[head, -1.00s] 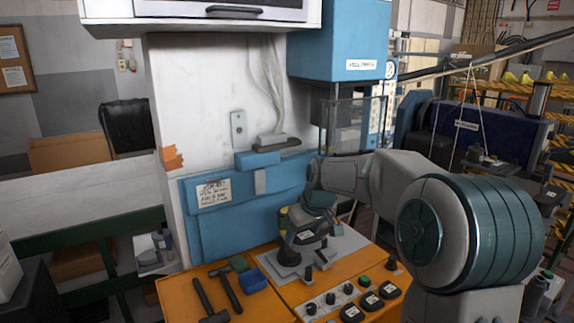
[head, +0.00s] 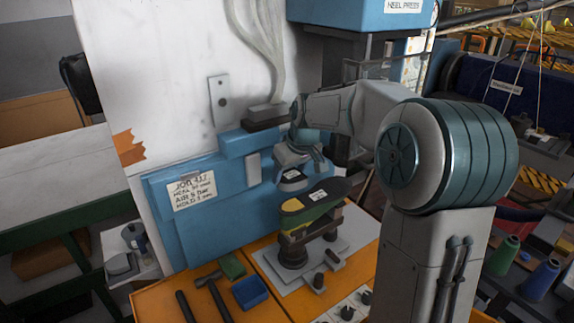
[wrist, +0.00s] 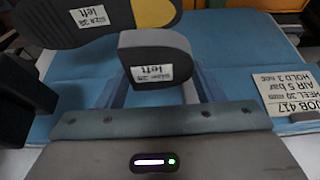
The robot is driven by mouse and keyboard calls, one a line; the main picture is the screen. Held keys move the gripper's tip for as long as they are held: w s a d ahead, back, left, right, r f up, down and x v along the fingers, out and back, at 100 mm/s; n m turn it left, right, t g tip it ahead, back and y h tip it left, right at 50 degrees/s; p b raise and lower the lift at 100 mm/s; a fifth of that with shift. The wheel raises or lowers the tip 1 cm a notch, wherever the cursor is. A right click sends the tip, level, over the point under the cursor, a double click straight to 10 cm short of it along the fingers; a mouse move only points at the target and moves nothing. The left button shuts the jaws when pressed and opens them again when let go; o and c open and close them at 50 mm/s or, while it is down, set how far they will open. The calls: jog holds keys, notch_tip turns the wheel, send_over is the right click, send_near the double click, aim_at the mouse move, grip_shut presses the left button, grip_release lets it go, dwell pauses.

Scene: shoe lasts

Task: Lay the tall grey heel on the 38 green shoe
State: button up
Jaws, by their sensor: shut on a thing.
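The green shoe (head: 306,220) sits sole up on the press stand, with a dark sole, a yellow heel seat and a white label. In the wrist view its sole (wrist: 45,28) crosses the upper left; the label seems to read "size 38 left". My gripper (head: 292,163) is shut on a grey heel (head: 292,185), held above and behind the shoe's heel end, apart from it in the head view. In the wrist view the heel (wrist: 155,46) sits between my fingers (wrist: 155,95). Its label reads "left"; its size is hard to read.
The blue press body (head: 215,230) with a job card (head: 192,190) stands close behind. The press head (head: 360,12) hangs above. A hammer (head: 213,290), a blue box (head: 250,292) and a green block (head: 232,265) lie on the orange bench, with knobs at its front.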

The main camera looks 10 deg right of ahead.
aim_at(286, 203)
jog(key=shift+s+f+b, duration=0.15)
jog(key=shift+f+b, duration=0.35)
jog(key=shift+f, duration=0.35)
jog(key=shift+f+b, duration=2.05)
jog(key=shift+f, duration=0.65)
jog(key=shift+f, duration=0.2)
jog(key=o, duration=1.1)
jog(key=b+v, duration=0.2)
jog(key=v, duration=1.1)
jog(key=shift+s+r, duration=0.25)
jog(key=shift+r, duration=0.1)
